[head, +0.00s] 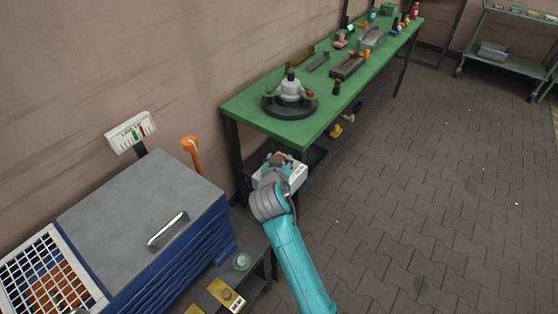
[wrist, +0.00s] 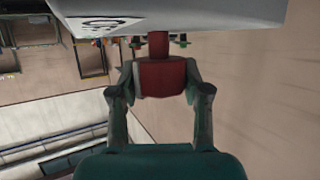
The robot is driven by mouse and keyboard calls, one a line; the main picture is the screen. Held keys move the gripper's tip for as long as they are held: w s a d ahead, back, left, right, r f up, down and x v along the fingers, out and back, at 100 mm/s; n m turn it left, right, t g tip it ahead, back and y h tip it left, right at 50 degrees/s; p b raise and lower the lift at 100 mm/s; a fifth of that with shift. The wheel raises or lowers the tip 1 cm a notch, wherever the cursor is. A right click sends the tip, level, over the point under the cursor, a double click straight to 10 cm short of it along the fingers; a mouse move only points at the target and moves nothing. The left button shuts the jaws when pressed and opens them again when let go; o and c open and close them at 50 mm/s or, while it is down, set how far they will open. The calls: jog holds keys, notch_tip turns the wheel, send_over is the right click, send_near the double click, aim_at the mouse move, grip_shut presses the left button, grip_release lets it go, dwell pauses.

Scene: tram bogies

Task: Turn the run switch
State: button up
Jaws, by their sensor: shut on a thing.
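The run switch shows in the wrist view as a red block-like handle (wrist: 161,79) on a short dark red stem. The stem meets a pale grey-white box (wrist: 215,14) at the top of that view. My gripper (wrist: 160,70) has one finger on each side of the red handle and is shut on it. In the head view the white box (head: 298,176) is beside the near end of the green bench, partly hidden by my wrist. A bit of red (head: 280,157) shows at my gripper there. The angle of the handle is hard to read.
A green bench (head: 300,132) carries a round dark fixture (head: 290,108) and several parts. A blue cabinet with a grey lid (head: 140,220) and an orange-handled post (head: 192,153) stand left of my arm. The paved floor (head: 430,180) on the right is clear.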

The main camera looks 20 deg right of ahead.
jog(key=m+g+h, duration=0.3)
jog(key=m+h, duration=0.1)
jog(key=m, duration=0.1)
jog(key=shift+h, duration=0.4)
jog(key=shift+f+g, duration=0.1)
jog(key=shift+g, duration=0.4)
jog(key=o, duration=1.2)
jog(key=shift+c, duration=0.2)
jog(key=v, duration=1.2)
